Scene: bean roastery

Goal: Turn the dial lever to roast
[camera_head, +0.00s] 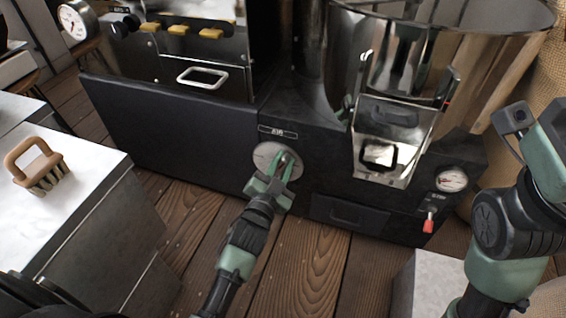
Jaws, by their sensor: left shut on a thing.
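A round metal dial (264,153) sits on the front of the black roaster, under a small label plate (277,131). My left gripper (284,166) is at the dial's face, with its green fingers shut on the dial lever. The lever is mostly hidden between the fingers, so its exact angle cannot be told. The label's lettering is too small to read.
A white-topped counter (85,195) with a wooden-handled brush (38,165) stands at left. To the right of the dial are a metal chute (390,155), a pressure gauge (452,180) and a red-handled valve (429,222). Wooden floor (300,255) lies open below the dial.

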